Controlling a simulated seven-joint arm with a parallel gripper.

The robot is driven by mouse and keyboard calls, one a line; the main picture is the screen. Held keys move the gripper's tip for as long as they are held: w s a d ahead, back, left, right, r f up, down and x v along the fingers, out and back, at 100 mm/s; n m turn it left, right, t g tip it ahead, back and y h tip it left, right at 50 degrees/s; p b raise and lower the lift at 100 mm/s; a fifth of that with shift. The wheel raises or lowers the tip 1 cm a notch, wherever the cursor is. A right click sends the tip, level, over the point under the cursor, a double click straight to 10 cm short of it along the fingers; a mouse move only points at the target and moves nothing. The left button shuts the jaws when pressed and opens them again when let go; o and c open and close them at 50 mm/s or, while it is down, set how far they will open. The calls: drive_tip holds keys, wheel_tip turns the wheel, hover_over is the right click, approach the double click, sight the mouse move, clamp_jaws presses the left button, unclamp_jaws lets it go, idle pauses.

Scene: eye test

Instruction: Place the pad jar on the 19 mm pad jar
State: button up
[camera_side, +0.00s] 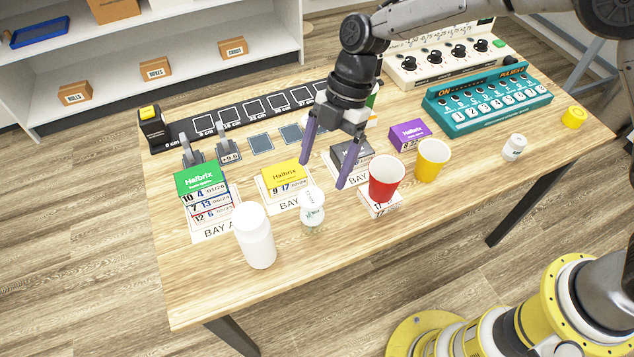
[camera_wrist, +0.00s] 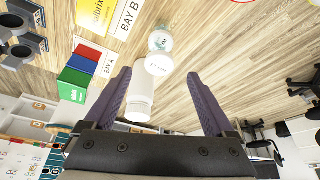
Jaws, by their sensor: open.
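Two small whitish jars with green print appear one on top of the other on the table. The upper jar (camera_side: 312,200) seems to rest on the lower jar (camera_side: 312,224), roughly upright. In the wrist view the nearer jar (camera_wrist: 158,66) partly covers the other jar (camera_wrist: 160,41). The print is too small to tell which is the 19 mm pad jar. My gripper (camera_side: 324,173) is open and empty, above and behind the jars in the side view. In the wrist view the nearer jar shows between its fingertips (camera_wrist: 158,76), apart from both.
A white bottle (camera_side: 254,236) stands close left of the jars. A red cup (camera_side: 387,178) and yellow cup (camera_side: 432,160) stand to the right. Yellow (camera_side: 286,175) and green (camera_side: 200,179) boxes lie behind left. The table front right of the jars is clear.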

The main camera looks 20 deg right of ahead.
drive_tip(key=shift+v, duration=1.4)
drive_tip(key=s+d+r+m+t+h, duration=0.1)
drive_tip(key=s+d+r+m+t, duration=0.1)
drive_tip(key=s+d+r+m, duration=0.45)
drive_tip(key=s+d+r+m+t, duration=0.15)
drive_tip(key=d+r+m, duration=0.35)
drive_tip(key=d, duration=0.5)
drive_tip(key=s+d+m+t+h, duration=0.3)
drive_tip(key=s+d+m+t, duration=0.1)
drive_tip(key=s+d+m, duration=0.8)
drive_tip(key=s+d+r, duration=0.1)
drive_tip(key=s, duration=0.2)
drive_tip(key=shift+s+d, duration=0.35)
drive_tip(key=shift+d, duration=0.05)
